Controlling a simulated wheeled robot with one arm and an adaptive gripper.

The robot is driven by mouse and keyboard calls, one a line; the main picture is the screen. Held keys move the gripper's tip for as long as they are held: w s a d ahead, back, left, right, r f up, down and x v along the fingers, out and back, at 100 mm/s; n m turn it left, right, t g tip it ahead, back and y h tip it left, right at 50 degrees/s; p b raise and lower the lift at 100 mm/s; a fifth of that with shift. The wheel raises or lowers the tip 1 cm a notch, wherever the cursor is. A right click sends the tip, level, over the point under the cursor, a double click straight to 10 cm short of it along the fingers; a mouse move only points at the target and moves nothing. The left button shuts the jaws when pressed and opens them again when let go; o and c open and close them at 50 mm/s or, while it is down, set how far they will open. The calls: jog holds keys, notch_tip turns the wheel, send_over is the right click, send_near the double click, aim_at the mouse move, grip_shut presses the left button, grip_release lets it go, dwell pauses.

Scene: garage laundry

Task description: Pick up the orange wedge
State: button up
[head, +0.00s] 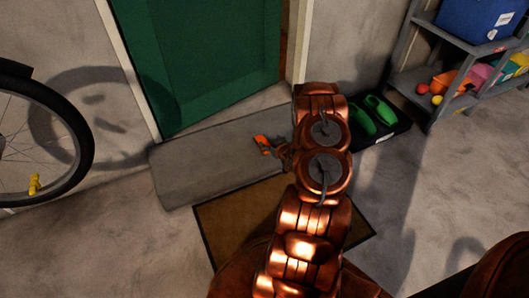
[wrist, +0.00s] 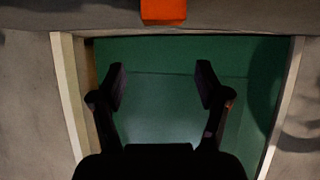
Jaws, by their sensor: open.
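The orange wedge (head: 261,141) lies on the grey step in front of the green door, partly hidden by my gripper and arm in the head view. In the wrist view the wedge (wrist: 163,11) shows at the top edge, cut off by the frame, beyond the fingertips and roughly centred between them. My gripper (wrist: 162,80) is open, with nothing between its two fingers. In the head view my gripper (head: 279,151) is close beside the wedge, just to its right. I cannot tell whether they touch.
The grey step (head: 185,167) runs below the green door (head: 215,60). A brown mat (head: 225,222) lies in front. Green shoes (head: 379,110) sit on a black tray right of my arm. A shelf (head: 430,90) stands at right, a bicycle wheel (head: 75,130) at left.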

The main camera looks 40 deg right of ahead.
aim_at(264, 142)
jog(key=shift+t, duration=0.5)
jog(key=shift+w+d+f+b, duration=0.25)
jog(key=shift+w+f+b, duration=0.45)
jog(key=shift+w+f, duration=0.3)
jog(key=shift+w+d+f+b, duration=0.3)
jog(key=shift+w+f+b, duration=0.45)
jog(key=shift+f, duration=0.45)
jog(key=shift+w+d+f+b, duration=0.25)
jog(key=shift+w+f+b, duration=0.4)
jog(key=shift+w+f, duration=0.4)
jog(key=shift+w+d, duration=0.15)
jog(key=shift+w, duration=0.15)
jog(key=shift+s+f, duration=0.1)
jog(key=c, duration=1.2)
jog(key=shift+c, duration=0.2)
